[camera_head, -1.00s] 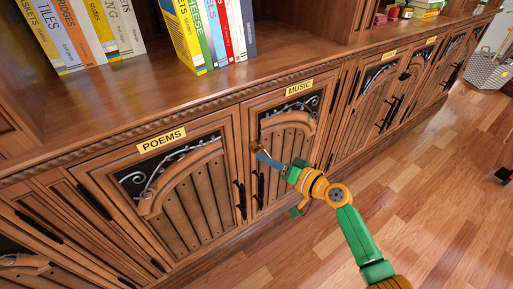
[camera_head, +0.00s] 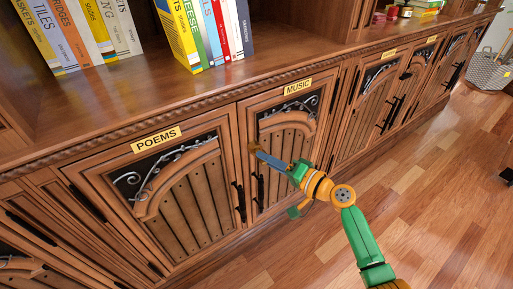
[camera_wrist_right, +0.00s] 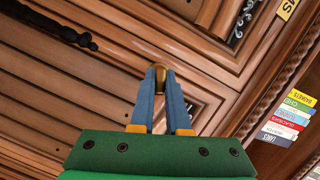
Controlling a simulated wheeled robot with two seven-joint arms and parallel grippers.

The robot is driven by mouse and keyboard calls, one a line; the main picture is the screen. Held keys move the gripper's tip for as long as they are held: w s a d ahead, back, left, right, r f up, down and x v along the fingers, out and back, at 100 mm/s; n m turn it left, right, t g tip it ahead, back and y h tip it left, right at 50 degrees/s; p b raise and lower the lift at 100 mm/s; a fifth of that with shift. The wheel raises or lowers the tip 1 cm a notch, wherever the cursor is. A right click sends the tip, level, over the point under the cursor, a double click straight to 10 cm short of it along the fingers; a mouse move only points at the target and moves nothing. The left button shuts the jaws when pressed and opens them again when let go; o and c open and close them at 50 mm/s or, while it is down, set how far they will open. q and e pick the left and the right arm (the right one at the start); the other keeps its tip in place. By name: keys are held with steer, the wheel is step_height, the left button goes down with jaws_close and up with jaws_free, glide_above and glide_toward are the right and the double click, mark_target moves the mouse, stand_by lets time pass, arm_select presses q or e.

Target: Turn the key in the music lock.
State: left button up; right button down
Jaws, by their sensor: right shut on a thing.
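The music door (camera_head: 283,150) is closed under its yellow MUSIC label (camera_head: 298,86). A small brass piece, apparently the key at the lock (camera_head: 252,147), shows on the left frame of this door. It also shows as a rounded brass end between the fingertips in the right wrist view (camera_wrist_right: 159,70). My right gripper (camera_head: 258,151) reaches in from the right with its blue-grey fingers shut on the key. The fingertips hide most of the key, and I cannot tell its turn angle. My left gripper is not in view.
The closed poems door (camera_head: 185,200) lies left of the music door. Black handles (camera_head: 239,202) stand out near where the doors meet. A shelf with books (camera_head: 205,35) is above. Wooden floor (camera_head: 440,190) is open at right, with a basket (camera_head: 487,75) farther back.

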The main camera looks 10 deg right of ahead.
steer(key=shift+d+f+m+t+b, duration=0.25)
steer(key=shift+d+m+t+b, duration=0.1)
steer(key=shift+d+m, duration=0.35)
steer(key=shift+r, duration=0.1)
